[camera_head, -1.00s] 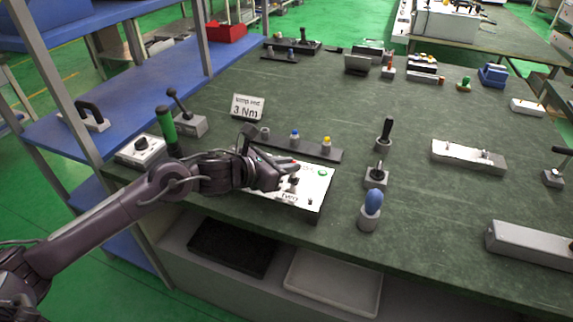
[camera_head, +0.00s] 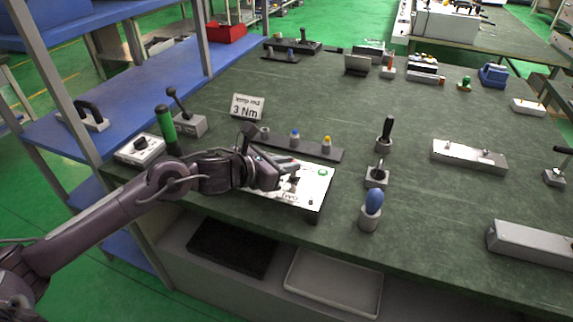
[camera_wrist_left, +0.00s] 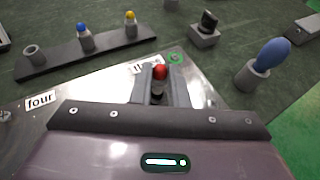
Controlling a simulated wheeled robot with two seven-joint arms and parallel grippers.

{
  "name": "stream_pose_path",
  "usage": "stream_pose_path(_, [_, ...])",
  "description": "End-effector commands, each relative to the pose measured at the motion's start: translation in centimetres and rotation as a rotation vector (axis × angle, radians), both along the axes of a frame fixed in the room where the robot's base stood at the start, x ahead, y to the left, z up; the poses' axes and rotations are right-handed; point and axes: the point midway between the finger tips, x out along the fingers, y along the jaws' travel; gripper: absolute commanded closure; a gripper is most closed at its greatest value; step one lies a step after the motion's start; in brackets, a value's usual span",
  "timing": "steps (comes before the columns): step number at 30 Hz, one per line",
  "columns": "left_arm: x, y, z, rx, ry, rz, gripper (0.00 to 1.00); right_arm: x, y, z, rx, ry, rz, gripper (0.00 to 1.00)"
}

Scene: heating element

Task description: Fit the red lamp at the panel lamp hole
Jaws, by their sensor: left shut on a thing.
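The red lamp (camera_wrist_left: 160,72) shows between the two fingers of my left gripper (camera_wrist_left: 160,86) in the wrist view, its red dome up and a grey body below. The gripper is shut on it. In the head view my left gripper (camera_head: 284,176) is over the white panel (camera_head: 316,184), and I cannot make out the lamp there. The panel also shows in the wrist view (camera_wrist_left: 100,92), with a green round mark (camera_wrist_left: 176,57) just beyond the fingers. The lamp hole is hidden, and I cannot tell whether the lamp touches the panel. My right gripper is out of view.
A dark rack (camera_head: 310,150) behind the panel holds an empty grey socket, a blue lamp (camera_head: 295,138) and a yellow lamp (camera_head: 326,142). A blue knob (camera_head: 371,203) stands right of the panel. The table's middle is clear.

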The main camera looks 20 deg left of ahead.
Motion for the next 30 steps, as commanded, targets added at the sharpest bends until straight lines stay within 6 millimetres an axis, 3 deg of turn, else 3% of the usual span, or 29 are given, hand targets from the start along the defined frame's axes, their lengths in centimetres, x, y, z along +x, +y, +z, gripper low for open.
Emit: stream_pose_path(30, [0.02, -0.01, 0.06, 0.0, -0.001, 0.0, 1.0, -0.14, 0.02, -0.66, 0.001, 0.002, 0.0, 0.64])
